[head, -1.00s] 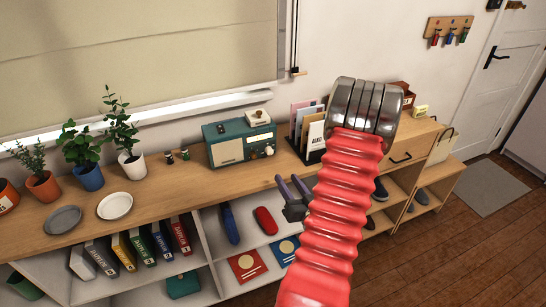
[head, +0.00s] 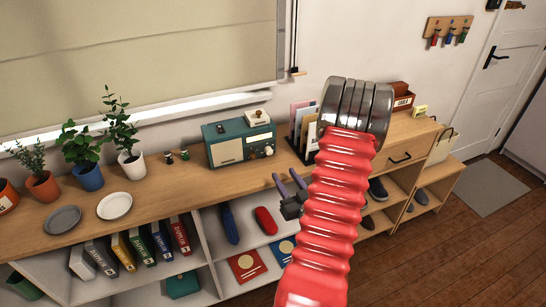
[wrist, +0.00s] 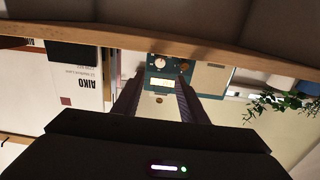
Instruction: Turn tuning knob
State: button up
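A teal radio (head: 240,149) stands on the wooden counter, with a pale front panel and small knobs (head: 268,150) at the right of its front. In the wrist view, which is upside down, the radio (wrist: 160,87) shows between and beyond my fingers, with a pale knob (wrist: 160,62) and a brownish knob (wrist: 184,65). I cannot tell which knob is the tuning knob. My gripper (head: 286,173) is open and empty, in front of the counter edge, to the right of and nearer than the radio. It also shows in the wrist view (wrist: 156,83), touching nothing.
A file holder with papers (head: 303,132) stands right of the radio. Potted plants (head: 87,174) and two plates (head: 114,206) are to the left. A small pale item (head: 257,117) sits on the radio. Open shelves with books lie below the counter (head: 190,190).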

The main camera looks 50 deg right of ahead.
aim_at(270, 153)
jog(key=x, duration=1.1)
jog(key=shift+w+d, duration=0.2)
jog(key=shift+w, duration=0.15)
jog(key=shift+r, duration=0.1)
grip_shut()
jog(key=shift+n, duration=1.1)
jog(key=shift+d, duration=0.1)
grip_release()
